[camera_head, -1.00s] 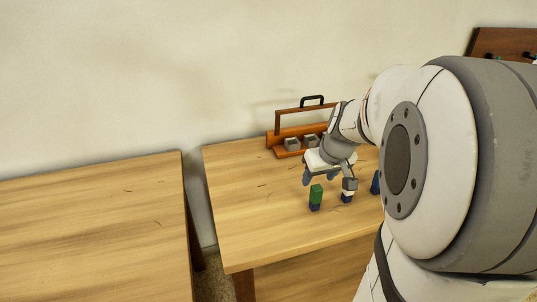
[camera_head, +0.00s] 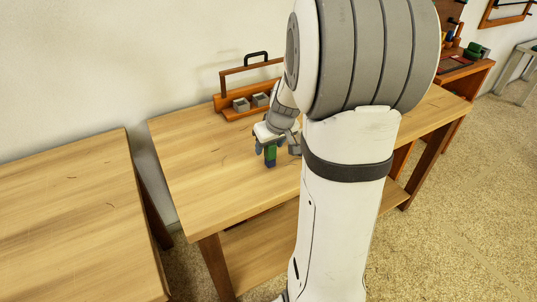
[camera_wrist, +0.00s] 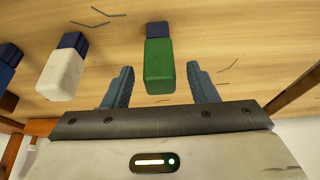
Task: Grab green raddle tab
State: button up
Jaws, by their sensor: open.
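The green raddle tab (camera_wrist: 159,66) is a green block with a dark blue end. In the wrist view it lies between the two blue fingers of my gripper (camera_wrist: 160,88), with a gap on each side. My gripper is open and not touching it. In the head view the green tab (camera_head: 270,152) stands upright on the wooden table, dark blue end down, and my gripper (camera_head: 268,145) is right at it, partly covering it.
A white block with a blue end (camera_wrist: 62,72) stands left of the green one in the wrist view, with a dark blue block (camera_wrist: 8,62) beyond it. A wooden caddy (camera_head: 222,100) with grey cups stands at the table's back. The table's left part (camera_head: 200,170) is clear.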

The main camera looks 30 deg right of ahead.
jog(key=shift+c, duration=0.3)
jog(key=c, duration=1)
